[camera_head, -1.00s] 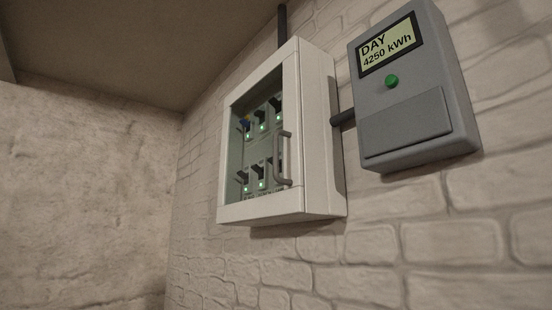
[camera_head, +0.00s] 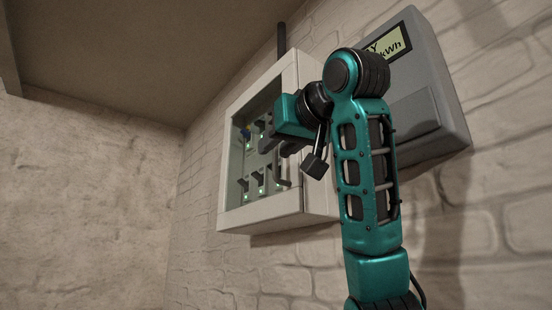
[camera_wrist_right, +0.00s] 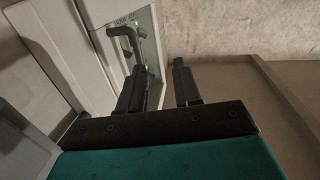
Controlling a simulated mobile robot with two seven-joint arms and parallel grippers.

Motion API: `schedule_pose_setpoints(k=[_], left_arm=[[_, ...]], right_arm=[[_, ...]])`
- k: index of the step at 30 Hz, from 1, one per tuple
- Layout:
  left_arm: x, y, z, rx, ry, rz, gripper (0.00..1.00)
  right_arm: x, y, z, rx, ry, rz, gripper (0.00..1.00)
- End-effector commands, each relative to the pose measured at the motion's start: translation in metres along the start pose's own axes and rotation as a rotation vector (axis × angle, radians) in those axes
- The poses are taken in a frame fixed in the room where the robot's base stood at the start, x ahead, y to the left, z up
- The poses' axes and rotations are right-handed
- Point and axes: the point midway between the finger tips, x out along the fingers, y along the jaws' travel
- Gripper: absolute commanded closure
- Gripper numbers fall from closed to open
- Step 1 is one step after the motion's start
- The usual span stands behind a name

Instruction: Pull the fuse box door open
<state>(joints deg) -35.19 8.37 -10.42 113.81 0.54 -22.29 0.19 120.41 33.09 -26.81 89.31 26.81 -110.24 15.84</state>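The fuse box (camera_head: 318,200) is a white box on the brick wall with a glass-fronted door (camera_head: 258,211). The door looks shut. Its grey handle (camera_head: 284,173) is mostly hidden behind my right gripper in the head view, with only its lower part showing. My right gripper (camera_head: 266,146) is in front of the door, at the handle's upper part. In the right wrist view my gripper (camera_wrist_right: 160,70) has its two fingers apart with nothing between them. The handle (camera_wrist_right: 124,38) there lies left of and beyond the fingers. My left gripper is not in view.
A grey meter (camera_head: 425,105) hangs on the wall to the right of the fuse box, partly hidden by my right arm. Several switches with green lights (camera_head: 257,180) show behind the glass. The space left of the box is clear.

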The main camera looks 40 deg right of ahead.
Motion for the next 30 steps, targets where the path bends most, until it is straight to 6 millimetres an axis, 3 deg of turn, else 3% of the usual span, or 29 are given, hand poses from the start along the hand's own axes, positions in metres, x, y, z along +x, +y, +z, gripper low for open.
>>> schedule_pose_setpoints(k=[1, 4, 9, 14, 24, 30], left_arm=[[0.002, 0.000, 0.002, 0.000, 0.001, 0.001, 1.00], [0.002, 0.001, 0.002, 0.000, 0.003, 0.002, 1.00], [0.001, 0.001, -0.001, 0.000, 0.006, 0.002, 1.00], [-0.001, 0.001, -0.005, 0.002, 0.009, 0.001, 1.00], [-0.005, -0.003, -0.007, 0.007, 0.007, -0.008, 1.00], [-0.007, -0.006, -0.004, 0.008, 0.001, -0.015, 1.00]], right_arm=[[-0.019, 0.011, -0.007, 0.020, 0.013, 0.012, 0.67], [-0.041, 0.024, -0.014, 0.044, 0.020, 0.025, 0.67], [-0.048, 0.031, -0.019, 0.057, 0.022, 0.032, 0.67], [-0.025, 0.032, -0.019, 0.057, 0.018, 0.033, 0.67], [0.044, 0.034, -0.022, 0.058, 0.020, 0.033, 0.67], [0.069, 0.035, -0.022, 0.058, 0.022, 0.032, 0.67]])
